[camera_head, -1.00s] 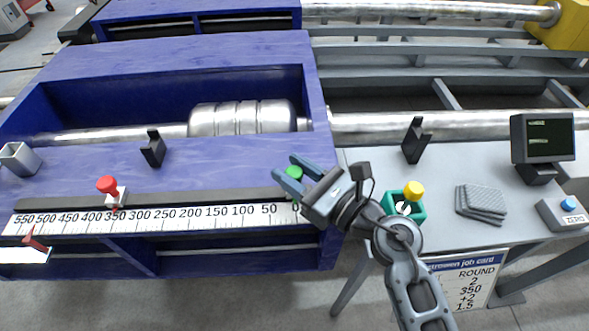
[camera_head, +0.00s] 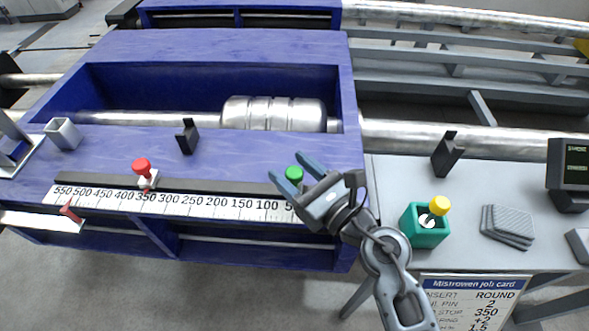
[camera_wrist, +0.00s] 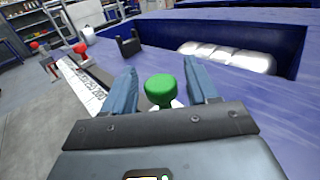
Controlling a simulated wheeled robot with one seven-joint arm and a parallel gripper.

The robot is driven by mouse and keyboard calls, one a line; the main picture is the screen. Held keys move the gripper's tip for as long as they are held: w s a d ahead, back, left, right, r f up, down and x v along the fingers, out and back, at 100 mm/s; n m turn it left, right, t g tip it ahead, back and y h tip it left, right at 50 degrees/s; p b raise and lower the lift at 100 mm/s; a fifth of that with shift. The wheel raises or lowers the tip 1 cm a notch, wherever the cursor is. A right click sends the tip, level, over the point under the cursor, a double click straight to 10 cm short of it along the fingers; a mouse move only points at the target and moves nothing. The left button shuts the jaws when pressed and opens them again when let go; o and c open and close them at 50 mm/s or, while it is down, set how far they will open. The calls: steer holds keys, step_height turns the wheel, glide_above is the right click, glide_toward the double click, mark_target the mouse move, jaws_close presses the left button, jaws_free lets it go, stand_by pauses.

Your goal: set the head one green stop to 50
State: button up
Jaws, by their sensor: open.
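The green stop (camera_head: 294,173) sits on the rail at the right part of the scale, near the 50 label. My gripper partly covers that label and hides the stop's pointer, so the exact reading cannot be told. My gripper (camera_head: 297,172) is open, with its two blue fingers on either side of the green knob. In the wrist view the green knob (camera_wrist: 160,90) stands upright between the fingers, with visible gaps to both. The white scale (camera_head: 190,206) runs from 550 at left down to the right.
A red stop (camera_head: 142,167) stands near 350 on the same rail. Black brackets (camera_head: 187,137) and (camera_head: 446,155) stand behind. A teal box with a yellow knob (camera_head: 439,205), grey pads (camera_head: 507,227) and a monitor (camera_head: 570,165) are at right. A job card (camera_head: 470,300) hangs below.

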steer(key=shift+s+d, duration=0.1)
steer(key=b+v, duration=0.1)
steer(key=v, duration=0.6)
steer(key=shift+s+d, duration=0.2)
steer(key=shift+s+m, duration=0.3)
steer(key=s+d+r+n+h, duration=0.1)
steer(key=s+d+n+h, duration=0.3)
steer(key=s+n, duration=0.5)
steer(key=s+d+r+n+h, duration=0.2)
steer(key=s+d+n, duration=0.4)
steer(key=s+n, duration=0.4)
steer(key=s+d+r+n+t+h, duration=0.1)
steer(key=s+d+n+h, duration=0.4)
steer(key=s+n, duration=0.4)
steer(key=s+d, duration=0.1)
steer(key=s, duration=0.1)
steer(key=shift+s+r+n+h, duration=0.25)
steer(key=shift+r+n+h, duration=0.05)
